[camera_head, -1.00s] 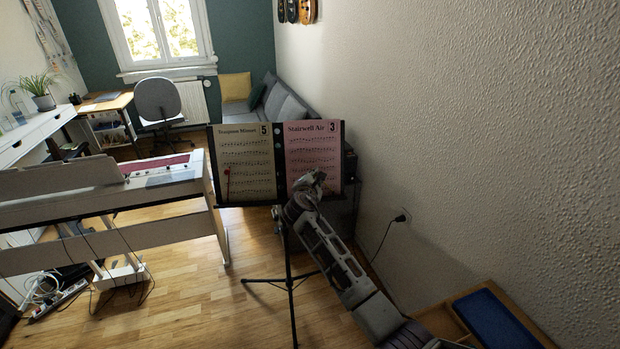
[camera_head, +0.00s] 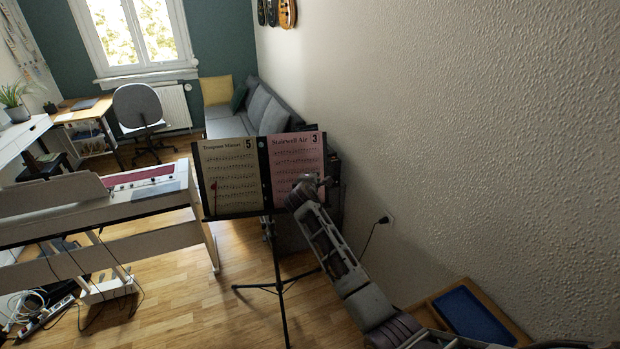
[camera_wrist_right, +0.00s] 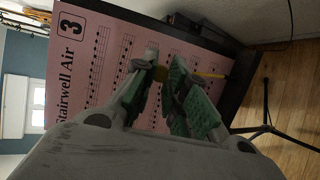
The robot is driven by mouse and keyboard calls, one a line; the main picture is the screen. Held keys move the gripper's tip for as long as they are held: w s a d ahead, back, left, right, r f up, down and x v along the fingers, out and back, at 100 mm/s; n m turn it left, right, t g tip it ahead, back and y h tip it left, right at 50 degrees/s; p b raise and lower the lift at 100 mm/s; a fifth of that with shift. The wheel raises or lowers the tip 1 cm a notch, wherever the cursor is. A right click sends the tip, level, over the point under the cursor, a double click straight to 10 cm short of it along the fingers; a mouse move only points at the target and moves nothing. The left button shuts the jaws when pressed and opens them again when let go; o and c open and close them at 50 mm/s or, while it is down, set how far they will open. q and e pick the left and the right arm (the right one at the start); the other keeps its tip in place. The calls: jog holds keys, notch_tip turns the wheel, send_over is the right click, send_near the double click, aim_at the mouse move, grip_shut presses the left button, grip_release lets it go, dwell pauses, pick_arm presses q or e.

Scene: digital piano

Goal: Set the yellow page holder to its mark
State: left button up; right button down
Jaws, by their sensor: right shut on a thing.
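The yellow page holder (camera_wrist_right: 209,75) shows as a thin yellow bar in the right wrist view, lying by the lower edge of the pink sheet "Stairwell Air" (camera_wrist_right: 95,55). My right gripper (camera_wrist_right: 164,75) is shut on its rounded yellow end, in front of the sheet; the fingers partly hide it. In the head view my right gripper (camera_head: 308,186) covers the lower right of the pink sheet (camera_head: 291,160), and I cannot make out the yellow holder there. The black music stand (camera_head: 263,170) carries both sheets. I cannot pick out the mark. My left gripper is not in view.
The digital piano (camera_head: 100,210) is at the left. The wall (camera_head: 450,150) is close on the right, with a blue-lined tray (camera_head: 472,315) below.

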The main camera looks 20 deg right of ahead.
jog(key=shift+d+f, duration=0.1)
jog(key=shift+d, duration=0.05)
jog(key=c, duration=1.4)
grip_release()
jog(key=shift+d, duration=0.1)
jog(key=shift+s+a, duration=0.15)
jog(key=shift+a, duration=0.05)
jog(key=shift+v, duration=5.85)
jog(key=shift+m, duration=0.3)
